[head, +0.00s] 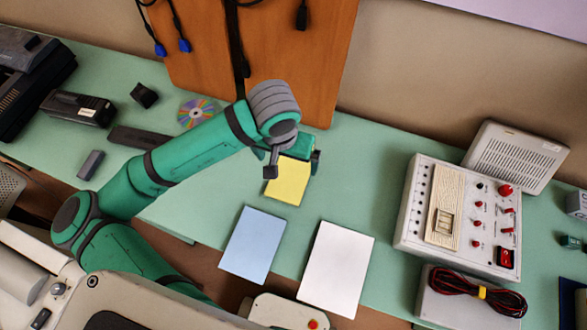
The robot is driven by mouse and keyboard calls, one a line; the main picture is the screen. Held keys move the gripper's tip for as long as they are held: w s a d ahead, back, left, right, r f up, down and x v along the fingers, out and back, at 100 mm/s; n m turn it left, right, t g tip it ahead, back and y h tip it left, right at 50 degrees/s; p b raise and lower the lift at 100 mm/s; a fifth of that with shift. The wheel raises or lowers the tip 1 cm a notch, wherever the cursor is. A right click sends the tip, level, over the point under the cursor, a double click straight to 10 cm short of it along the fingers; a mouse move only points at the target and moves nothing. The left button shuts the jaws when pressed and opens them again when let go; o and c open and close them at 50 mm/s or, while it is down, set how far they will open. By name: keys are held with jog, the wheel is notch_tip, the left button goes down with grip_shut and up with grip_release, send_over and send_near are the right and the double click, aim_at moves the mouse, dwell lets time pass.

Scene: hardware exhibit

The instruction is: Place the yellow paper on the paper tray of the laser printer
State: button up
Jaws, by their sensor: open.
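The yellow paper (288,187) lies on the green table near its middle, just in front of the wooden board. My gripper (293,164) is open over the far end of the yellow paper, with one finger to each side of it. My gripper hides part of the paper's far edge. I cannot tell whether the fingers touch the paper. I cannot make out with certainty a laser printer or its paper tray in this view.
A blue sheet (254,244) and a white sheet (337,268) lie nearer. A control box (408,232) with red knobs stands at right, by a red cable coil (478,291). A disc (197,112) and dark devices (78,107) are at left. Table right of the yellow paper is clear.

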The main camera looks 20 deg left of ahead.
send_over(290, 178)
jog(key=f, duration=0.5)
jog(key=shift+s+d, duration=0.2)
jog(key=shift+s, duration=0.05)
jog(key=shift+w+a+f, duration=0.1)
jog(key=shift+a+f, duration=0.05)
jog(key=shift+f, duration=1.2)
jog(key=shift+w+a+f, duration=0.1)
jog(key=shift+f, duration=1.2)
jog(key=c, duration=1.2)
jog(key=shift+d+r, duration=0.1)
